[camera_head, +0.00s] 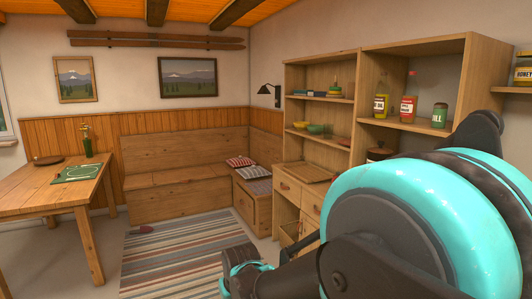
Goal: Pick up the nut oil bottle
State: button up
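A yellow container (381,106) with a pale label stands on the middle shelf of the tall wooden shelf unit. Its label seems to end in "OIL"; the first word is too small to read surely. A red container (408,109) and a green one (440,115) stand to its right. My arm fills the lower right of the view, in front of the lower shelf unit. My gripper (238,270) seems to be the dark and teal part at the bottom middle, low and well away from the shelf. Its fingers cannot be made out.
The shelf unit (372,62) has a cabinet with drawers below. A dark-lidded jar (379,152) is partly hidden behind my arm. A wooden table (30,192) stands left, a corner bench (170,208) at the back. The striped rug (170,262) is mostly clear.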

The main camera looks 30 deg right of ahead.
aim_at(381, 101)
jog(key=i, duration=1.95)
jog(key=i+z, duration=0.2)
jog(key=i, duration=0.25)
jog(key=i+j+z, duration=0.2)
jog(key=i, duration=0.25)
jog(key=i+j+z, duration=0.15)
jog(key=i, duration=0.35)
jog(key=z, duration=2.15)
